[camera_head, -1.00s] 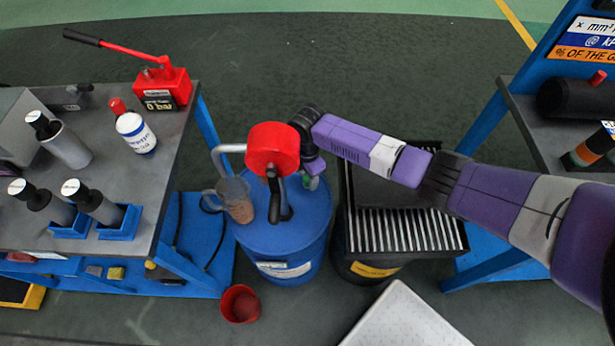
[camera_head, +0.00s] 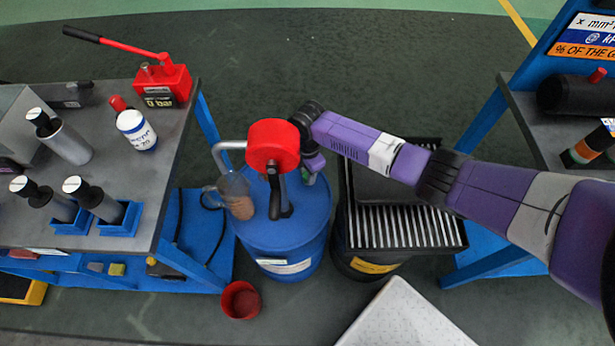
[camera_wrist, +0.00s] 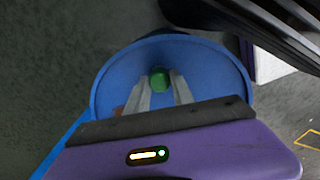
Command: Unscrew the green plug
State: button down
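The green plug (camera_wrist: 159,80) is on top of the blue drum (camera_wrist: 106,82), in the middle of the wrist view. The two fingers of my gripper (camera_wrist: 160,90) point down at the drum, one on each side of the plug. There is space between the fingers, but I cannot tell whether they touch the plug. In the head view my gripper (camera_head: 311,178) is low over the right side of the drum (camera_head: 300,235), right of the red pump head (camera_head: 272,143). A bit of green shows there by the fingers, and the rest of the plug is hidden.
A clear jug (camera_head: 238,194) and the pump's black handle (camera_head: 279,195) are left of my gripper on the drum. A black bin with a grating (camera_head: 400,229) stands close on the right. A red cup (camera_head: 240,300) is on the floor. A workbench (camera_head: 150,185) stands left.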

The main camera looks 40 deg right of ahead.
jog(key=shift+r, duration=0.1)
dwell(0.6)
jog(key=shift+n+p, duration=0.3)
jog(key=shift+n, duration=0.4)
jog(key=n, duration=0.3)
jog(key=shift+n, duration=0.4)
jog(key=n, duration=0.5)
jog(key=shift+n, duration=0.3)
